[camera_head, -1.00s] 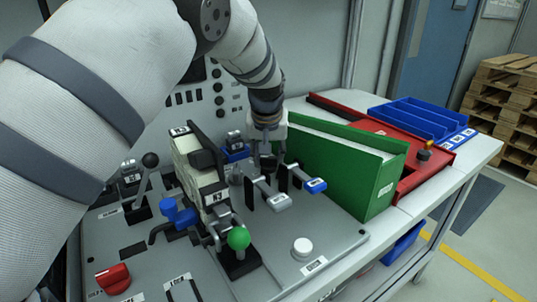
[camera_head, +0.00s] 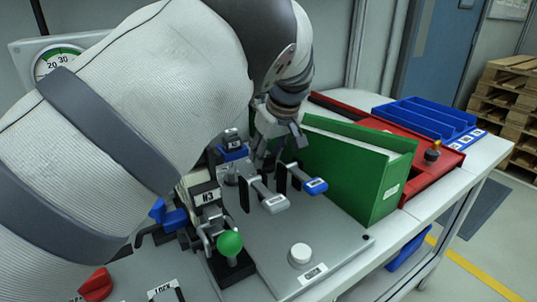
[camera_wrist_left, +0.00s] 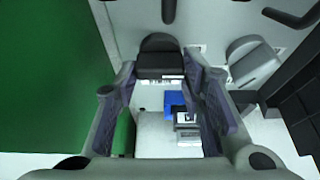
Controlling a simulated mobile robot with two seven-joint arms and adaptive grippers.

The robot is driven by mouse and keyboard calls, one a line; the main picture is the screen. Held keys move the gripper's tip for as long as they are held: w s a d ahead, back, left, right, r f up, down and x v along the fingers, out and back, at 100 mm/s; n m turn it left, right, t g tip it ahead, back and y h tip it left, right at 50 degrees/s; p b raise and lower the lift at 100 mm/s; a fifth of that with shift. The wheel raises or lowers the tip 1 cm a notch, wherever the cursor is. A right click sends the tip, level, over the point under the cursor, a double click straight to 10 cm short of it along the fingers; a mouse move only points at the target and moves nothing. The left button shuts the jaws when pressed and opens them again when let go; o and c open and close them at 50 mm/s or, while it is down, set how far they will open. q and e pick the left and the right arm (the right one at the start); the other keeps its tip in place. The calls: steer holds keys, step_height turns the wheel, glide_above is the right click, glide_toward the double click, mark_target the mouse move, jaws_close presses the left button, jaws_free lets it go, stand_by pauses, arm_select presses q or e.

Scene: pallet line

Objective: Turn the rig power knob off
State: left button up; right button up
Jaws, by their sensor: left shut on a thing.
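My left gripper (camera_head: 268,150) reaches down at the back of the grey control panel (camera_head: 330,262), beside the green box. In the left wrist view the two fingers (camera_wrist_left: 160,70) stand on either side of a dark, rounded knob-like piece (camera_wrist_left: 160,48) and are shut on it. A white label is just below it, too small to read. I cannot tell whether this piece is the rig power knob. A red knob (camera_head: 96,285) is at the front left of the panel, partly out of clear view. My right gripper is not in view.
Levers with a grey handle (camera_head: 275,203) and a blue handle (camera_head: 315,186) stand just in front of the gripper. A green ball knob (camera_head: 230,243) and white button (camera_head: 299,254) are nearer. The green box (camera_head: 390,185) stands close on the right. My arm hides the panel's left.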

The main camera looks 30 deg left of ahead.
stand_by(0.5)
arm_select(q)
steer(key=o, duration=1.1)
steer(key=shift+o, duration=0.2)
steer(key=v, duration=1.2)
